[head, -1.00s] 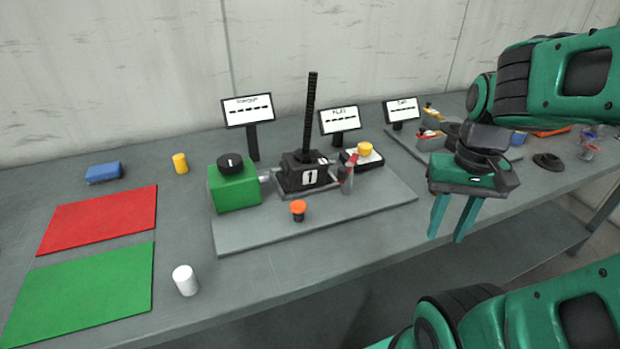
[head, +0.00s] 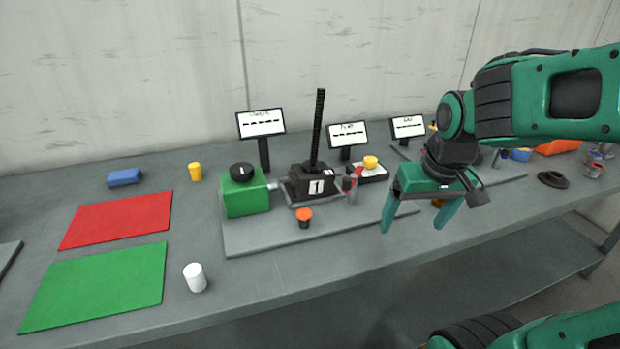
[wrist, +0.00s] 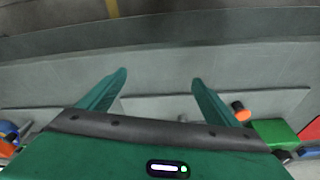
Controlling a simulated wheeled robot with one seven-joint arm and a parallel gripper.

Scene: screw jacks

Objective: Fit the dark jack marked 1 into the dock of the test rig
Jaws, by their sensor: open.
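The dark jack marked 1 (head: 313,187) stands upright on the grey plate of the test rig (head: 262,239), with its tall black screw pointing up. It sits just right of the green block with a black knob (head: 245,193), around where the dock is. I cannot tell whether it is fully seated. My gripper (head: 418,226) is open and empty, to the right of the jack and apart from it, fingers pointing down. In the wrist view, the open fingers (wrist: 157,82) have nothing between them, and the jack is not clearly seen there.
An orange button (head: 304,215) stands on the plate's front, and a clear lever-like part (head: 353,187) beside the jack. Three display screens stand behind. Red (head: 118,220) and green (head: 95,287) mats, a white cylinder (head: 195,277), a yellow cylinder (head: 195,171) and a blue block (head: 124,177) lie left.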

